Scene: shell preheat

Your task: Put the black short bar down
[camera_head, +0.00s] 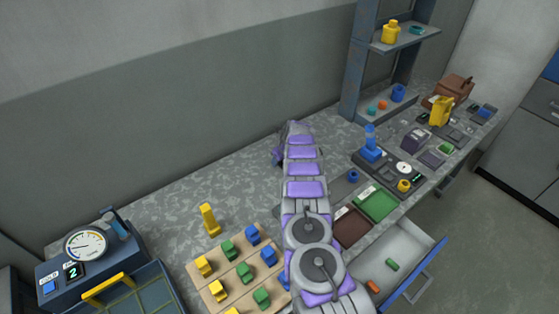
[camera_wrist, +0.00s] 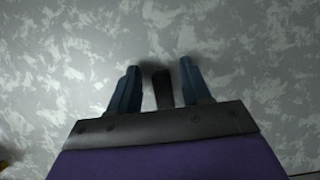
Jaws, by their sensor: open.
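The black short bar (camera_wrist: 163,92) shows in the wrist view between the two blue fingers of my gripper (camera_wrist: 159,66). The fingers are open, with a gap on each side of the bar. A soft dark shadow lies on the grey mottled countertop at the bar's far end. I cannot tell whether the bar touches the countertop. In the head view my gripper (camera_head: 279,156) is at the far end of my purple and grey arm, low over the countertop near the wall. My arm hides most of it, and the bar is not visible there.
A wooden board (camera_head: 235,283) with yellow, green and blue blocks and a yellow piece (camera_head: 209,220) are left of my arm. A gauge box (camera_head: 88,248) stands far left. A shelf (camera_head: 362,70), green mat (camera_head: 376,205) and open drawer (camera_head: 405,250) are right. Countertop left of my gripper is clear.

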